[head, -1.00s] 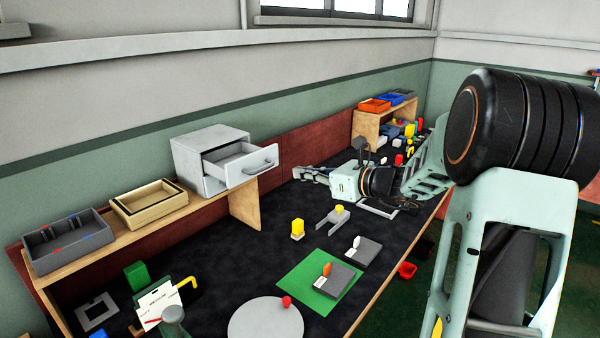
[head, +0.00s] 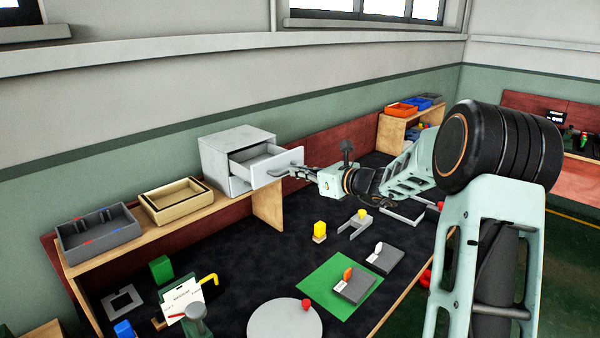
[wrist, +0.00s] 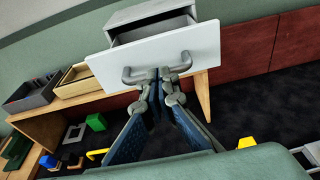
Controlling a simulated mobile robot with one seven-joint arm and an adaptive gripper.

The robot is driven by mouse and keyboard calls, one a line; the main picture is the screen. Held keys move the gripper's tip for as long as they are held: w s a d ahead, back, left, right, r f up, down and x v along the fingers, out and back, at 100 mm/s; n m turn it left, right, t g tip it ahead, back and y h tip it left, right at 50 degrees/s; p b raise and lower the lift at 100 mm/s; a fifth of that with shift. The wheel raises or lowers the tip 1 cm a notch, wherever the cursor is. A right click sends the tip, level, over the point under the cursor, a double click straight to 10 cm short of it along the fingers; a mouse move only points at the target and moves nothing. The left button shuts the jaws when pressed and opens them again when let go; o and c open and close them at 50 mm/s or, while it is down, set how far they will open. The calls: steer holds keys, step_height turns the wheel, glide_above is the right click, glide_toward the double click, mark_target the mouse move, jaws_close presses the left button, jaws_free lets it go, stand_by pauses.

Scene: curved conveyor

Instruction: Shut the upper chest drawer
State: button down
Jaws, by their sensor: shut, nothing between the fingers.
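The grey-white chest (head: 222,152) stands on the wooden shelf, with its upper drawer (head: 262,177) pulled out and the inside showing. The drawer's front panel (wrist: 112,69) fills the upper middle of the wrist view, with a grey bar handle (wrist: 135,80) across it. My gripper (head: 291,171) is at the handle, in front of the drawer front. In the wrist view my gripper (wrist: 164,76) has its fingertips together, overlapping the middle of the handle. It holds nothing. Whether the tips touch the handle is not clear. The lower drawer (head: 238,186) looks closed.
A tan tray (head: 168,213) and a grey divided bin (head: 75,247) stand left of the chest on the shelf (head: 215,205). Below, the dark bench holds a green mat (head: 318,292), a round grey disc (head: 262,327) and small yellow blocks (head: 319,229). The space right of the chest is clear.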

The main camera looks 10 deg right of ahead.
steer(key=x, duration=0.4)
steer(key=r+x, duration=0.1)
steer(key=x, duration=0.3)
steer(key=r+x, duration=0.1)
steer(key=x, duration=0.3)
steer(key=shift+w+a+r+p, duration=0.15)
steer(key=shift+a+r+p, duration=0.05)
steer(key=shift+p, duration=0.1)
steer(key=shift+r, duration=0.1)
